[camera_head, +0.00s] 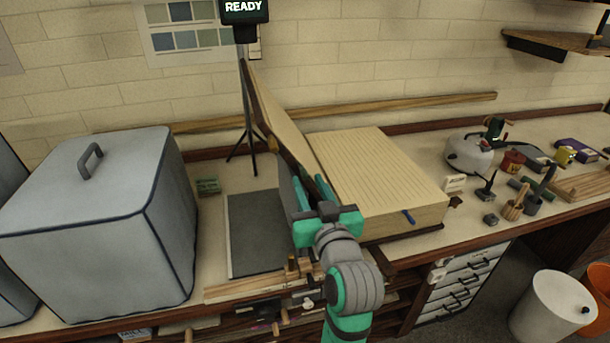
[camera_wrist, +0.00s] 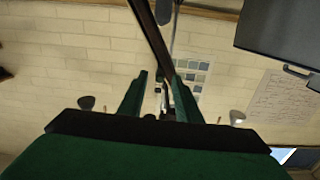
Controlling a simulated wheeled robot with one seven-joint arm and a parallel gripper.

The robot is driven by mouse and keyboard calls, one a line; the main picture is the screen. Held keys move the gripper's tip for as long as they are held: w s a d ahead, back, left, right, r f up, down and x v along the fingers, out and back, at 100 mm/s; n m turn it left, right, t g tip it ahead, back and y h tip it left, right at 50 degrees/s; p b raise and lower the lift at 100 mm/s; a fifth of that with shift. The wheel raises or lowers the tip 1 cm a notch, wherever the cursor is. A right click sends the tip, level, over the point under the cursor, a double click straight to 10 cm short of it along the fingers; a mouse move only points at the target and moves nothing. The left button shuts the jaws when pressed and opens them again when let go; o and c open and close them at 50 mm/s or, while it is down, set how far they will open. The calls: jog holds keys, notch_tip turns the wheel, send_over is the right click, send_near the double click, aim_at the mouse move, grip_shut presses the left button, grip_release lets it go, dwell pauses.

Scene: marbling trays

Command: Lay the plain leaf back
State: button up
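A large thick book (camera_head: 375,172) lies on the bench with a cream, lined page facing up. A tall cream leaf or board (camera_head: 278,122) with a dark edge stands tilted up at the book's left side. Whether it is the plain leaf I cannot tell. My gripper (camera_head: 314,188) is at the near, lower end of this raised piece, with its fingers parted. In the wrist view, a thin dark edge (camera_wrist: 152,32) runs down towards the space between my gripper's fingers (camera_wrist: 162,88). I cannot tell whether they touch it.
A dark grey panel (camera_head: 258,232) lies left of my gripper. A large grey covered box (camera_head: 95,220) stands farther left. A stand with a READY display (camera_head: 244,10) rises behind. A white kettle-like pot (camera_head: 468,152) and small tools sit at right. A white bin (camera_head: 552,308) stands below.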

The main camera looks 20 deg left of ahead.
aim_at(305, 172)
jog(key=shift+x, duration=2.2)
grip_shut()
